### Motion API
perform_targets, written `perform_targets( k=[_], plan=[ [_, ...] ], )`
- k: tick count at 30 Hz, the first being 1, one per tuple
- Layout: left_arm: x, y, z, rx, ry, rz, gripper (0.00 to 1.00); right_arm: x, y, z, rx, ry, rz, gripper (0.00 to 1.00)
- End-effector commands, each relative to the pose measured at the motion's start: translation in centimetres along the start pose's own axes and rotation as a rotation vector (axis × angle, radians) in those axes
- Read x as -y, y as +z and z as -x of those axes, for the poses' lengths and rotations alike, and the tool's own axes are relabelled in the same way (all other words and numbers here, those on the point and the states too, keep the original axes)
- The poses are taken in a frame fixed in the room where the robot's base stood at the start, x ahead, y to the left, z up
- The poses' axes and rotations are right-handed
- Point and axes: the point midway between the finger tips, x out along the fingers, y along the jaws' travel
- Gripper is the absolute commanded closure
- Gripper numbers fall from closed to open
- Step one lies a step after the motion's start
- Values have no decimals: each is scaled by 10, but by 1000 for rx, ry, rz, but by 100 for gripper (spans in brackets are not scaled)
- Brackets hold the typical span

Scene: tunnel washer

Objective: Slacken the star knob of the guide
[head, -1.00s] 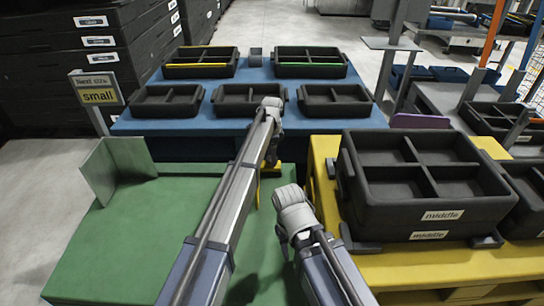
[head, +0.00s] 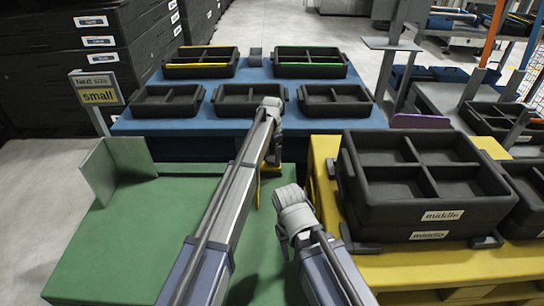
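Black divided trays (head: 250,100) stand on the blue table (head: 200,126) behind. Stacked black crates marked "middle" (head: 430,190) sit on the yellow pallet (head: 400,262) at the right. A "small" sign (head: 99,97) stands at the left. The green table's left front is clear.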

Motion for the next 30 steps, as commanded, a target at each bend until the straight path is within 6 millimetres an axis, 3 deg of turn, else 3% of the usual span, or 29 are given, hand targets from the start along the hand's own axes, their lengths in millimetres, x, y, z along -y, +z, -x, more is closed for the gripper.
perform_targets(
  k=[14,30],
  plan=[
    [0,0,5,0,0,-1,6,0,0,5,0,0,0,50],
    [0,0,67,0,0,-1,6,-5,4,67,1,-9,-4,50]
  ],
)
